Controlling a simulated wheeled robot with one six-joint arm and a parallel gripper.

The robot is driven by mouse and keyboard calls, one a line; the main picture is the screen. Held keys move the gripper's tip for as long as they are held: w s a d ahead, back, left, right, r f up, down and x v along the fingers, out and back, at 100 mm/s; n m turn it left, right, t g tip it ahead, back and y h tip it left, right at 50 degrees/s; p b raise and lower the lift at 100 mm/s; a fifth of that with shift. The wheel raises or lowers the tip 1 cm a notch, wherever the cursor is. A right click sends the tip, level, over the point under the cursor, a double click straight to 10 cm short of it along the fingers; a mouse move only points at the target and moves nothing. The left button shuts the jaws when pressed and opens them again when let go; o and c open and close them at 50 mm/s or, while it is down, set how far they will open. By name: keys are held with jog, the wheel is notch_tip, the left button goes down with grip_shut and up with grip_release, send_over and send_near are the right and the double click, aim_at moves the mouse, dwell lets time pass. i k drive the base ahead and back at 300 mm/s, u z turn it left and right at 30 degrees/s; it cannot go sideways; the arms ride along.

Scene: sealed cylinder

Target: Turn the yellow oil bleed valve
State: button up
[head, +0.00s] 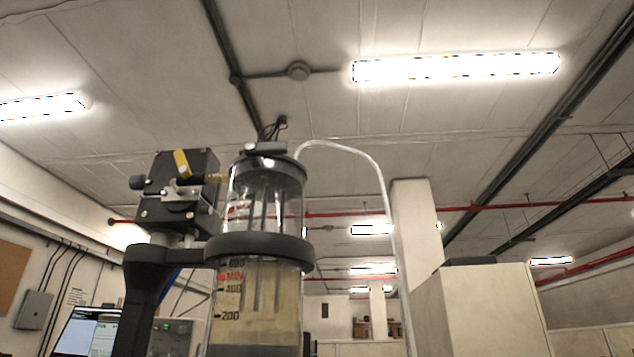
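The yellow oil bleed valve (182,163) shows as a small yellow lever on the front of a dark block (200,163), left of the centre. The lever is tilted, its upper end leaning left. Silver metal parts (180,194) sit just below it. A brass-coloured fitting (216,178) lies between the block and the clear cylinder (266,205). The cylinder stands upright, with yellowish liquid (258,305) and level marks in its lower part. My gripper is not in view, and nothing is seen touching the lever.
A black bracket (150,285) has a ring around the cylinder. A pale hose (345,147) arches from the cylinder's top and drops on the right. A screen (85,333) stands at lower left and a pale cabinet (480,308) at right. The space above the block looks clear.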

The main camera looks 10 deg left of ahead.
aim_at(180, 156)
jog(key=z, duration=2.95)
jog(key=k, duration=2.7)
jog(key=u, duration=0.85)
